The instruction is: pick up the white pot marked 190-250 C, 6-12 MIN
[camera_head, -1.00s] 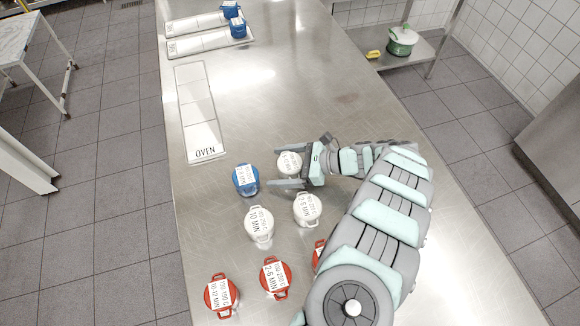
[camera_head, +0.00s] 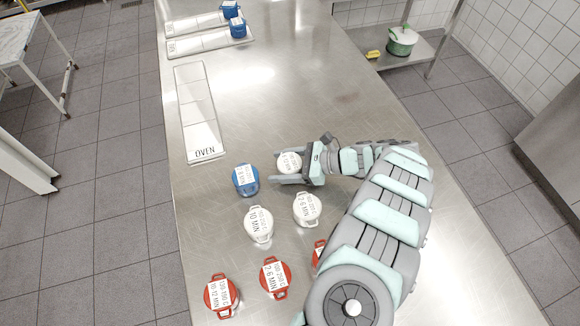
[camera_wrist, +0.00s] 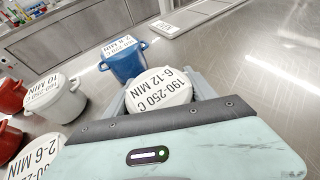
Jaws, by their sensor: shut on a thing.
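The white pot marked 190-250 C, 6-12 MIN (camera_wrist: 158,92) is between the fingers of my gripper in the wrist view. It also shows in the head view (camera_head: 289,163), upright at the steel table. My gripper (camera_head: 290,167) reaches in from the right and is shut on this pot, one finger on each side. The pot's lower part is hidden in the wrist view. I cannot tell whether its base touches the table.
A blue pot (camera_head: 245,180) stands just left of my gripper. Two white pots (camera_head: 259,224) (camera_head: 306,209) and several red pots (camera_head: 221,296) stand nearer the front. A tray marked OVEN (camera_head: 200,115) lies farther back left. The table's middle back is clear.

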